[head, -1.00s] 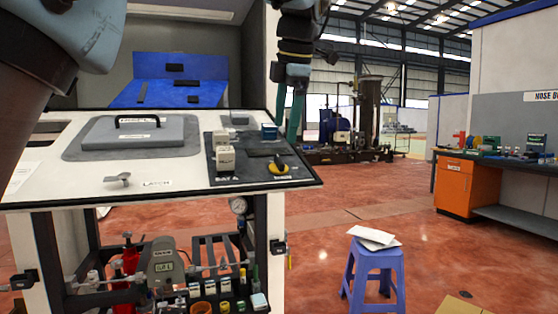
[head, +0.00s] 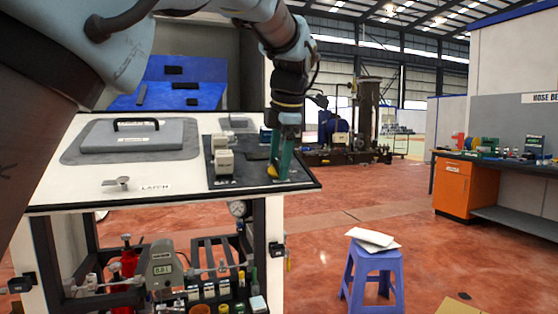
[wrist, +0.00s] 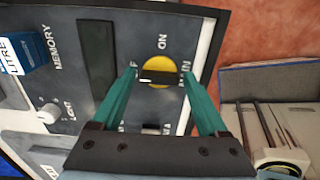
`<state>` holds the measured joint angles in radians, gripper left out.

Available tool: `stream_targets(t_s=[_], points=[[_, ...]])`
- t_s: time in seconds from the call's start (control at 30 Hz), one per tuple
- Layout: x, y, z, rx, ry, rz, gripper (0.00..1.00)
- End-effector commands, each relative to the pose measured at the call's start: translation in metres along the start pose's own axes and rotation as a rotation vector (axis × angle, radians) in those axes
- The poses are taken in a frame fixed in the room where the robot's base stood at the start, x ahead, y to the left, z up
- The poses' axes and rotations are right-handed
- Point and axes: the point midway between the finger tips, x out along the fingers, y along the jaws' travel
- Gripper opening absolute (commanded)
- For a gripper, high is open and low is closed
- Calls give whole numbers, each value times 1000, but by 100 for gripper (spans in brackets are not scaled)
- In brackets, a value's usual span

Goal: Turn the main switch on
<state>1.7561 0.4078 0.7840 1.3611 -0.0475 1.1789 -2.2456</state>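The main switch is a yellow round knob with a black handle bar (wrist: 158,64), on a dark panel marked ON and MAIN in the wrist view. In the head view a bit of its yellow (head: 271,171) shows at the panel's right end, mostly hidden by my gripper. My gripper (wrist: 158,76) has two green fingers, spread apart, with their tips at the left and right of the knob. The bar lies between them across the picture; I cannot tell whether either finger touches it. In the head view my gripper (head: 281,165) points down over the switch.
White blocks (head: 223,153) stand left of the switch on the panel. A blue block (wrist: 22,52) and a small white knob (wrist: 48,112) also show in the wrist view. A lidded hatch (head: 130,136) and a latch (head: 122,182) are farther left. A purple stool (head: 373,265) stands at right.

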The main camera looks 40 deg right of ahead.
Motion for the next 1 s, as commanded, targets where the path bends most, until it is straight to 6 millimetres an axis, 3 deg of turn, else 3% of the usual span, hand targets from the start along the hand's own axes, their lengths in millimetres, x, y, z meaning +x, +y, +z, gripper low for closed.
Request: stream_targets(t_s=[0.07,0.6,1.0], points=[[0,0,0,0,0,0,66],[0,0,0,0,0,-1,6],[-1,0,0,73,-1,-3,4]])
